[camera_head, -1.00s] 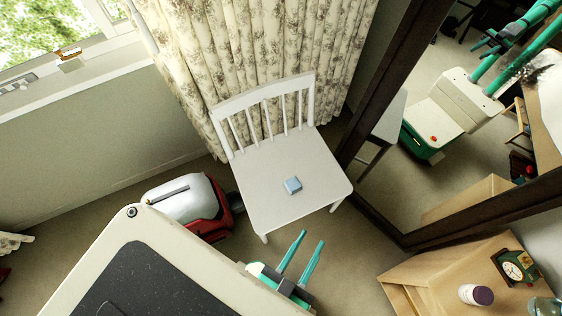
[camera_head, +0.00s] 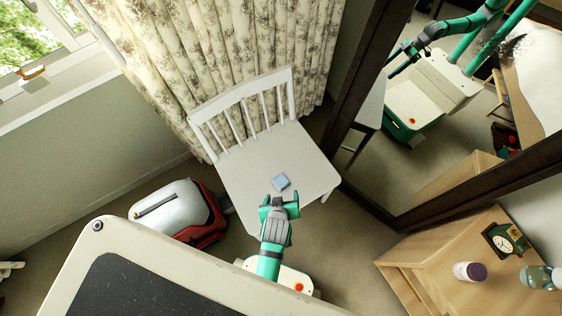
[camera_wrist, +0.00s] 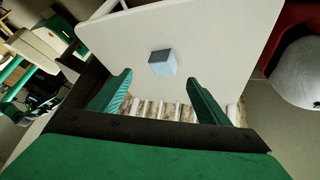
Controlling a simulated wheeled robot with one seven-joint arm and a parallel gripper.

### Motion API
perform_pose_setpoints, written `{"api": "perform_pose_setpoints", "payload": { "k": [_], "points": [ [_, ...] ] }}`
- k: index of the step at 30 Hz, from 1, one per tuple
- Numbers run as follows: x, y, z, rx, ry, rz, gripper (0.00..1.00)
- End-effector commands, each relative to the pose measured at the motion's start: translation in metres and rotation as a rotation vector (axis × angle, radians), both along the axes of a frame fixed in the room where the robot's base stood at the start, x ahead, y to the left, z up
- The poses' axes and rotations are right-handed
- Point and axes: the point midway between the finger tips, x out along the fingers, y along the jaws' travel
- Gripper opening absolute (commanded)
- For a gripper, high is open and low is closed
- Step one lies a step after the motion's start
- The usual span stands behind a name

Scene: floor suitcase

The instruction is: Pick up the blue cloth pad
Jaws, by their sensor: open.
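The blue cloth pad (camera_head: 281,182) is a small light-blue block lying on the seat of the white chair (camera_head: 250,180). In the head view my gripper (camera_head: 279,199) is just in front of the pad, near the seat's front edge. In the wrist view the pad (camera_wrist: 162,62) sits on the pale seat (camera_wrist: 200,40), ahead of and between the two green fingers. My gripper (camera_wrist: 160,95) is open and empty, and its fingers are apart from the pad.
A dark-framed mirror (camera_head: 345,105) is at the right. A wooden cabinet (camera_head: 420,262) carries a clock (camera_head: 505,240) and bottles. The chair's slatted back (camera_head: 240,105) stands before the curtain.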

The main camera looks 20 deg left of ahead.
Motion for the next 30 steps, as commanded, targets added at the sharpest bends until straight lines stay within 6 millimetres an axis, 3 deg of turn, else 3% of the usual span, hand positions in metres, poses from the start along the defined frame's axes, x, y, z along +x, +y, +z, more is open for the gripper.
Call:
{"api": "perform_pose_setpoints", "payload": {
  "k": [1,7,15,23,30],
  "points": [
    [0.014,0.005,-0.006,-0.022,0.036,0.034,0.7],
    [0.047,0.023,-0.025,-0.12,0.224,0.199,0.7],
    [0.079,0.034,-0.015,-0.237,0.444,0.391,0.7],
    [0.087,0.041,-0.006,-0.285,0.534,0.476,0.7],
    [0.086,0.04,-0.039,-0.287,0.54,0.477,0.7]
  ]
}}
